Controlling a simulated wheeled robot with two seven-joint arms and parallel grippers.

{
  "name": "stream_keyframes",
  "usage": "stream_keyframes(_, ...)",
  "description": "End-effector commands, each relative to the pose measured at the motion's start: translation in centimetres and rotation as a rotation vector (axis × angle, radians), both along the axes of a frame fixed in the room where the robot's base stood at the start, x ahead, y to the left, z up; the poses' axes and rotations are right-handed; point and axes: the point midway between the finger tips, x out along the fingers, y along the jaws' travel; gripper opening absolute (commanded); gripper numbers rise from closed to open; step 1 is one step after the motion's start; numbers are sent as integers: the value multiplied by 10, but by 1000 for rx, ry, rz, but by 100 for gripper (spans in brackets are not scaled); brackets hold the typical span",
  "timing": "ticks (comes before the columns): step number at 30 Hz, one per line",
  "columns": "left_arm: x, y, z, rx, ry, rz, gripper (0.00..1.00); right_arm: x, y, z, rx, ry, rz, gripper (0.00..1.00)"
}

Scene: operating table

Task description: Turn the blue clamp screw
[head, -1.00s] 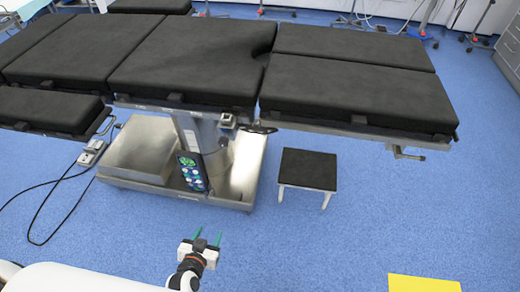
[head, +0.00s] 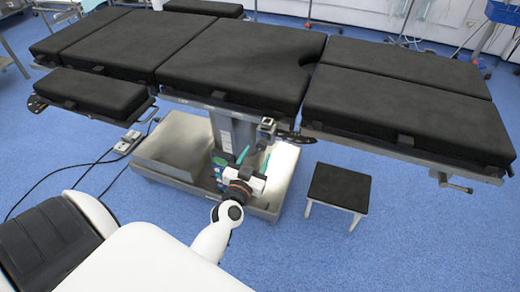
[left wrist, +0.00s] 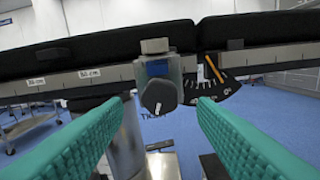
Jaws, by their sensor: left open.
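The clamp (left wrist: 157,68) is a metal block with a blue patch on the table's side rail, upper middle in the left wrist view. A dark grey knob (left wrist: 159,96) hangs at its lower front; the knob itself does not look blue here. The clamp also shows small in the head view (head: 267,126) below the table's edge. My left gripper (head: 254,160), with green fingers, is open and empty, short of the clamp and below it in the head view. In the left wrist view the knob appears between the two fingertips (left wrist: 160,103), apart from both. My right gripper is out of view.
The operating table (head: 225,60) has black pads over a metal column and base (head: 180,148). A dial with an orange pointer (left wrist: 214,75) sits right of the clamp. A black-topped stool (head: 340,186) stands at the right. A cable lies on the floor at the left.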

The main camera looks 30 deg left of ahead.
Motion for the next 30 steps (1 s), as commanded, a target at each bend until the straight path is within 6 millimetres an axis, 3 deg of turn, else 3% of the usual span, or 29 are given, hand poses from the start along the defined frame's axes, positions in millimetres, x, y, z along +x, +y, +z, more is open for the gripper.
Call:
stream_keyframes(6,27,6,0,-1,-1,0,52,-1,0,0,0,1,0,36)
stream_keyframes(17,32,8,0,1,1,-1,52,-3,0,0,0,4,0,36)
stream_keyframes(26,32,8,0,1,1,0,8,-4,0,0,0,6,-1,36)
stream_keyframes(30,32,8,0,-5,0,0,8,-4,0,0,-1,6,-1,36)
